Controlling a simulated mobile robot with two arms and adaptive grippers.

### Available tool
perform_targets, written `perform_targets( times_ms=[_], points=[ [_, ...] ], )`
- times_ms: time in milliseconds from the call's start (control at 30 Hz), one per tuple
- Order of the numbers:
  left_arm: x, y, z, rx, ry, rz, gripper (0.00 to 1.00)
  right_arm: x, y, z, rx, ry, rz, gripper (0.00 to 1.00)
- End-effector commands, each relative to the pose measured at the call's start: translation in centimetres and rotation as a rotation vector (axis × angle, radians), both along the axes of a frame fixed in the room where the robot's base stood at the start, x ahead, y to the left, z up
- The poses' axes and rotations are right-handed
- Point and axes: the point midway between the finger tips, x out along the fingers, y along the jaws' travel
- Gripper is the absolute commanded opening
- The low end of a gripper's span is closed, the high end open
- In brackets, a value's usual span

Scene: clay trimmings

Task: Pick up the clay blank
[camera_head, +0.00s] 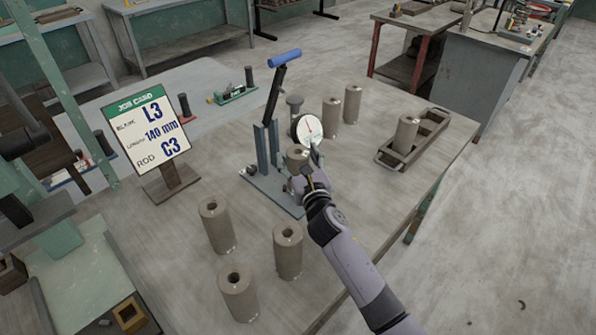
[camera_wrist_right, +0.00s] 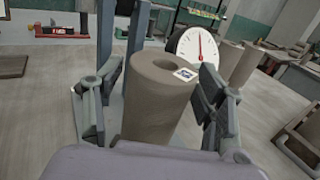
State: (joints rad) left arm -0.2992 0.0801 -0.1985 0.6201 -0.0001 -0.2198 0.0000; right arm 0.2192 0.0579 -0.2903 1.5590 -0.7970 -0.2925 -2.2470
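A grey-brown clay blank (camera_head: 298,156), a cylinder with a hole in its top, stands upright at the press-like gauge stand (camera_head: 268,150). My right gripper (camera_head: 308,172) is at this blank. In the right wrist view the blank (camera_wrist_right: 158,100) stands between the two fingers of my right gripper (camera_wrist_right: 155,95). A gap shows at the left finger; the right finger is close to the blank, and contact there is unclear. The blank's lower end is hidden by my wrist. A job card (camera_head: 147,127) reads L3, 140 mm, C3. My left gripper is not seen.
Three blanks stand at the table's front, one of them here (camera_head: 288,250). Two (camera_head: 352,103) stand behind the dial gauge (camera_head: 308,130). Another blank (camera_head: 407,132) stands in a dark tray (camera_head: 388,158) at right. The stand's blue-handled lever (camera_head: 285,57) rises above it.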

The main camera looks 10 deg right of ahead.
Motion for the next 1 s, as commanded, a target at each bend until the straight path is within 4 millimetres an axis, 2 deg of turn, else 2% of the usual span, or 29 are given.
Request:
perform_targets(
  times_ms=[67, 900, 1000],
  points=[
    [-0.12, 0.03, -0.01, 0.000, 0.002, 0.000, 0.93, -0.02, 0.00, -0.01, 0.000, 0.000, 0.000, 0.57],
    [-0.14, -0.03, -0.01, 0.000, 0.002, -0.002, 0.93, -0.03, 0.00, -0.02, 0.000, 0.000, 0.000, 0.01],
    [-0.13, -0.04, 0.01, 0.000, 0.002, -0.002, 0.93, 0.01, 0.03, 0.26, 0.000, -0.005, 0.001, 0.00]
  ],
)
